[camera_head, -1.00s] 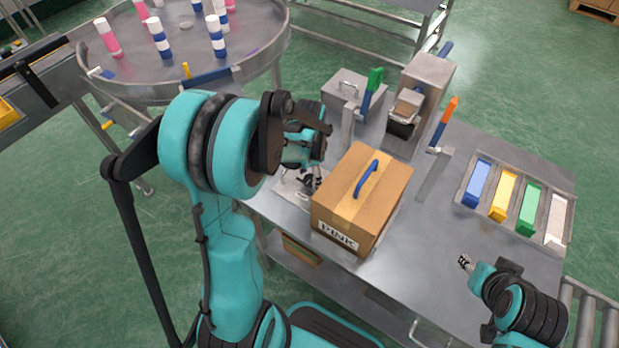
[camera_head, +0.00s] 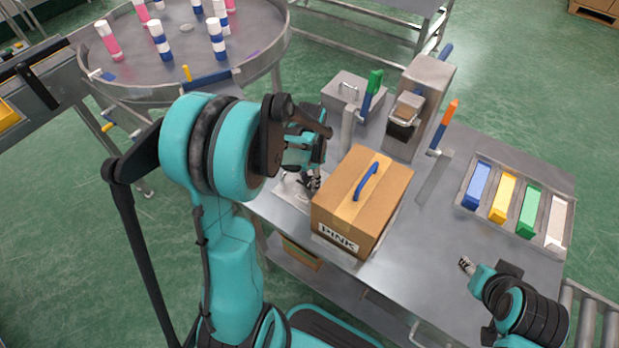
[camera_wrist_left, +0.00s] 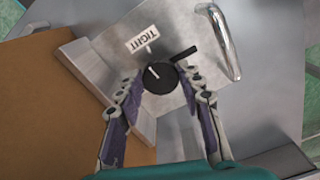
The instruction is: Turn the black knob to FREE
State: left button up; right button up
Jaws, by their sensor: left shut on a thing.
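The black knob (camera_wrist_left: 160,77) sits on a metal plate in the left wrist view. Its white pointer line points up and left, towards the TIGHT label (camera_wrist_left: 146,40), which reads upside down. No FREE label shows. My left gripper (camera_head: 313,182) is low beside the carton in the head view. In the wrist view its fingers are shut on the knob, one on each side. The knob is hidden in the head view. My right gripper (camera_head: 466,265) is above the table's right front part, too small to tell open from shut.
A cardboard carton (camera_head: 385,200) marked PINK, with a blue handle, stands just right of my left gripper. A black bar (camera_wrist_left: 184,53) and a shiny metal handle (camera_wrist_left: 222,42) are near the knob. A tray (camera_head: 463,195) of coloured blocks lies at the right.

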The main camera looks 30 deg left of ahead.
pick_arm(q)
jog(key=n, duration=0.8)
jog(key=shift+d+n, duration=0.15)
jog(key=shift+n, duration=0.25)
jog(key=n, duration=0.3)
jog(key=shift+n, duration=0.3)
jog(key=shift+d+n, duration=0.1)
jog(key=shift+n, duration=1.9)
jog(key=o, duration=1.2)
jog(key=shift+c, duration=0.2)
notch_tip(320, 180, up, 12)
